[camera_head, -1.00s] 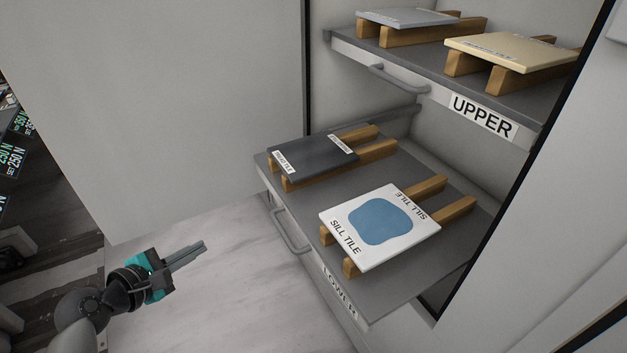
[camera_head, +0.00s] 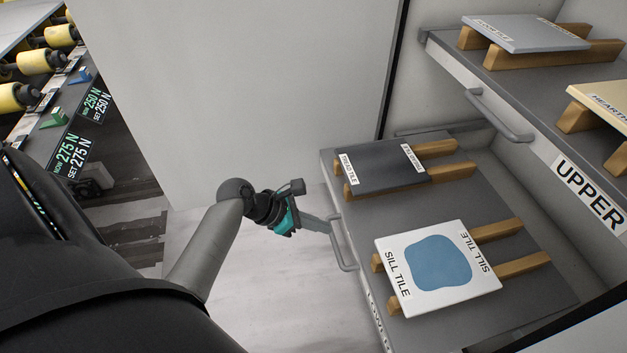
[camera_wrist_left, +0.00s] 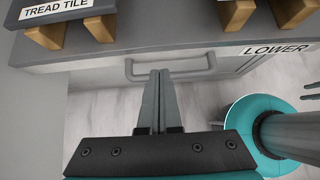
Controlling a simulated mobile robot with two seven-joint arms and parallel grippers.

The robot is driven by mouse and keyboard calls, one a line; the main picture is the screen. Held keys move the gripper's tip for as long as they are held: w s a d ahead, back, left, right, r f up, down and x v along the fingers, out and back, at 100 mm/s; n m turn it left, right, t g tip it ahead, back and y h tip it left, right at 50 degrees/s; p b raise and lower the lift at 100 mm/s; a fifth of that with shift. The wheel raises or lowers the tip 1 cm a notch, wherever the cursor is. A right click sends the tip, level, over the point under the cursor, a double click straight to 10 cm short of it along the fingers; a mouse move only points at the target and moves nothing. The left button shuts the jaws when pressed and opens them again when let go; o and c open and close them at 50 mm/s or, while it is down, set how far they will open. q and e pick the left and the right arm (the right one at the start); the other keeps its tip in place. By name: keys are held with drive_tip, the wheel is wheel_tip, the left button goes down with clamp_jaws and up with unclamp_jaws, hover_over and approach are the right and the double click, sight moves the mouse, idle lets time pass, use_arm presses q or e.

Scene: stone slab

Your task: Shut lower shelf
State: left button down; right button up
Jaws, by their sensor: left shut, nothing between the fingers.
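The lower shelf (camera_head: 365,218) is a grey pull-out shelf standing out from the cabinet, with a LOWER label on its front edge. Its bar handle (camera_head: 345,250) faces my left gripper (camera_head: 332,224). The gripper is shut and empty, with its fingertips at the handle's upper end in the head view. In the left wrist view, the shut fingertips (camera_wrist_left: 160,73) overlap the handle (camera_wrist_left: 205,70) near its middle; I cannot tell whether they touch it.
A dark tread tile (camera_head: 385,166) and a white sill tile (camera_head: 398,254) with a blue patch lie on wooden bars on the lower shelf. The upper shelf (camera_head: 460,68) with its handle (camera_head: 500,118) stands out above. Pale floor left of the lower shelf is clear.

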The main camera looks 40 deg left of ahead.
sight(347, 233)
use_arm(q)
drive_tip(key=b+x, duration=0.1)
drive_tip(key=x, duration=0.3)
drive_tip(key=shift+f, duration=0.1)
drive_tip(key=shift+w+d+f+b, duration=0.2)
drive_tip(key=shift+w+f+b, duration=0.05)
drive_tip(key=shift+w+b, duration=0.1)
